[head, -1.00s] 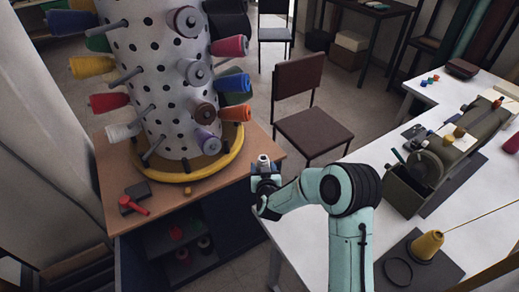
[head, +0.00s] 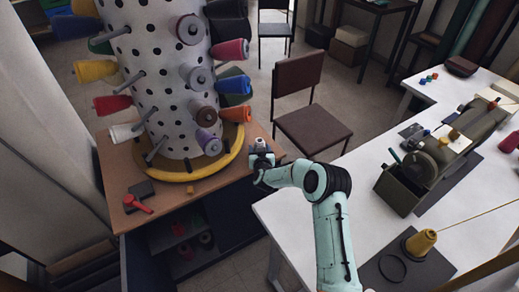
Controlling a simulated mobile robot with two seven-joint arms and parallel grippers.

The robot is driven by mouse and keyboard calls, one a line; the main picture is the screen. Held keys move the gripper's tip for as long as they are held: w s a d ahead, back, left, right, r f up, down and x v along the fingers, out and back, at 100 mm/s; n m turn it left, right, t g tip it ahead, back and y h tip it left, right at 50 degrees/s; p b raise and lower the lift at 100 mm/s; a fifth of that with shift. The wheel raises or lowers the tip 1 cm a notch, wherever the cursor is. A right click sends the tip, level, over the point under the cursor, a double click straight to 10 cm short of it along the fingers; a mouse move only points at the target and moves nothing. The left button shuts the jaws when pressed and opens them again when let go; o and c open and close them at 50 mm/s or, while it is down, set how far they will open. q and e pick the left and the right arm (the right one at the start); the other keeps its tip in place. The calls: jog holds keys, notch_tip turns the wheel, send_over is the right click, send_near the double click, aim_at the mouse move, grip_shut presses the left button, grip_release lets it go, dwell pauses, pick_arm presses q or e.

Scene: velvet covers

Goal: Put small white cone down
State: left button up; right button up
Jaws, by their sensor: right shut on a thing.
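My right gripper (head: 261,160) is at the right edge of the brown cabinet top (head: 222,190), just right of the yellow ring base. It is shut on a small white cone (head: 260,143), whose pale, dark-tipped top shows above the jaws. The jaws hide most of the cone, and I cannot tell whether it touches the cabinet top. My left gripper is not in view.
The perforated white column (head: 160,70) with several coloured thread cones on pegs stands on the yellow ring base (head: 205,166). A red-handled tool (head: 137,204) lies at the front left. The white table (head: 310,212) holds a machine and a yellow cone (head: 421,242).

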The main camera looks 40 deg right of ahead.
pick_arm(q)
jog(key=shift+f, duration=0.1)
pick_arm(e)
jog(key=shift+f, duration=0.15)
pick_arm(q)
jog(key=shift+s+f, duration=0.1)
pick_arm(e)
jog(key=o, duration=1.1)
jog(key=shift+c, duration=0.2)
jog(key=shift+r, duration=0.4)
jog(key=shift+s+a, duration=0.25)
jog(key=shift+s, duration=0.1)
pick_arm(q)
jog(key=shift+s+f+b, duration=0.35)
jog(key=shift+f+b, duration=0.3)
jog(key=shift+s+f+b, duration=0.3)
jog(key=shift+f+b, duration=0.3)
pick_arm(e)
jog(key=v, duration=1.1)
jog(key=shift+s, duration=0.1)
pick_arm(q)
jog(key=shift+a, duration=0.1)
